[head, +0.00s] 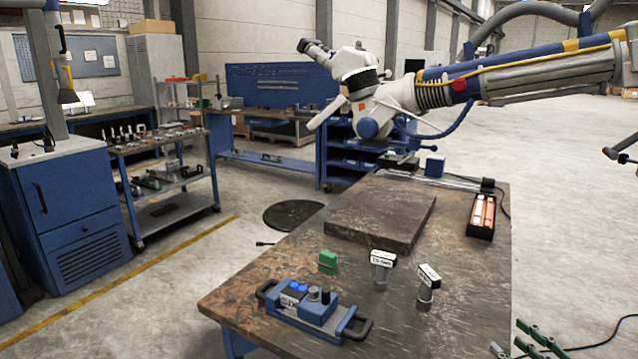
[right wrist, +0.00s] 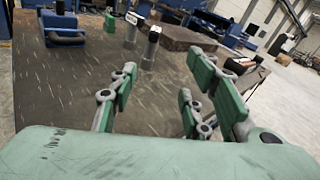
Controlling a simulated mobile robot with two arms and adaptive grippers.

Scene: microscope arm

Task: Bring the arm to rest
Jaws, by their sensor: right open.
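The microscope (head: 365,85) is a white head with dark eyepieces on the end of a thick boom arm (head: 530,75) with blue and yellow parts. The boom comes in from the upper right, and the head hangs above the far side of the worktable (head: 460,270). My right gripper (head: 530,342) shows its green fingers at the bottom right, beside the table's right edge and well below the boom. In the right wrist view its fingers (right wrist: 160,95) are spread with nothing between them. My left gripper is not in view.
On the table are a dark slab (head: 380,218), a blue handled device (head: 315,308), a green block (head: 328,262), two labelled upright pieces (head: 381,265) (head: 428,283) and an open case (head: 482,216). A wheeled shelf cart (head: 165,170) stands left. The floor at right is open.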

